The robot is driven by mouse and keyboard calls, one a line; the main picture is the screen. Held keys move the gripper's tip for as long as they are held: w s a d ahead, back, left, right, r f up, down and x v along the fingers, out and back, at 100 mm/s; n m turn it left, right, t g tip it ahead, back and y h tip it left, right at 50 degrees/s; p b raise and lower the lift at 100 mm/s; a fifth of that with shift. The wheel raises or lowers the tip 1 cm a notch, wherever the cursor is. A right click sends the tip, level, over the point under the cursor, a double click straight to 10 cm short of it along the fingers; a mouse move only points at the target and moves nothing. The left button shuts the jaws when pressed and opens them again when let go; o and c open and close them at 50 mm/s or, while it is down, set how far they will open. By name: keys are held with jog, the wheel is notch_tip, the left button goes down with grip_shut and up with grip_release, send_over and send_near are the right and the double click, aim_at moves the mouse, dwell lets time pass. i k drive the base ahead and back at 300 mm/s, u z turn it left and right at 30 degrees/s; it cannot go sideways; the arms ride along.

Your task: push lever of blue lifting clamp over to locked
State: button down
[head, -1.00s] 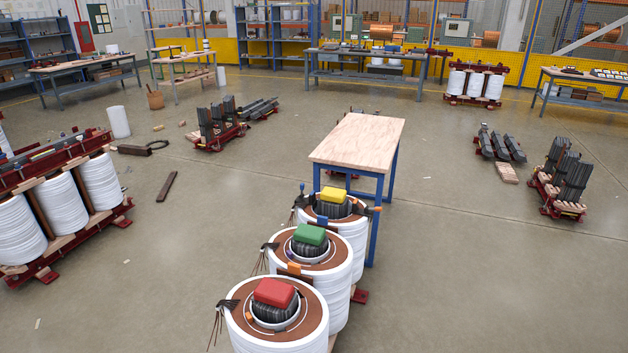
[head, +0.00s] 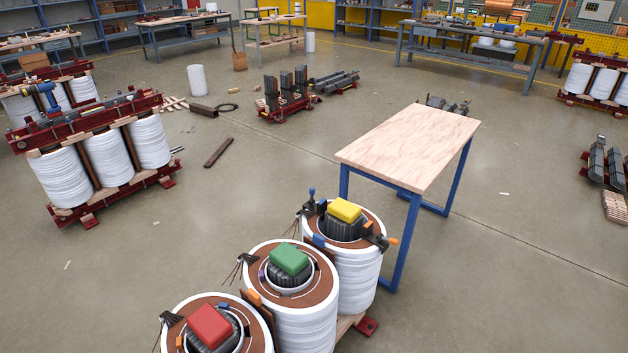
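A small dark fitting with a blue upright knob or lever (head: 311,193) stands at the back left rim of the coil with the yellow block (head: 344,210) in the head view. A blue tab (head: 319,241) sits at that coil's front left rim, and a dark fitting with an orange end (head: 390,241) at its right rim. A blue tool-like thing (head: 44,95) lies on the red-framed core at the left. I cannot tell which of these blue parts is the clamp, or its lever position. My gripper is not in view.
Coils with green (head: 288,259) and red (head: 210,325) blocks stand in a row in front. A wood-topped table (head: 412,145) with blue legs stands just behind and right. The red-framed core (head: 110,157) stands left.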

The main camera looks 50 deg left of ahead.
aim_at(321, 207)
jog(key=u, duration=0.7)
jog(key=i, duration=1.2)
jog(key=u, duration=1.65)
jog(key=i, duration=0.6)
jog(key=u, duration=0.6)
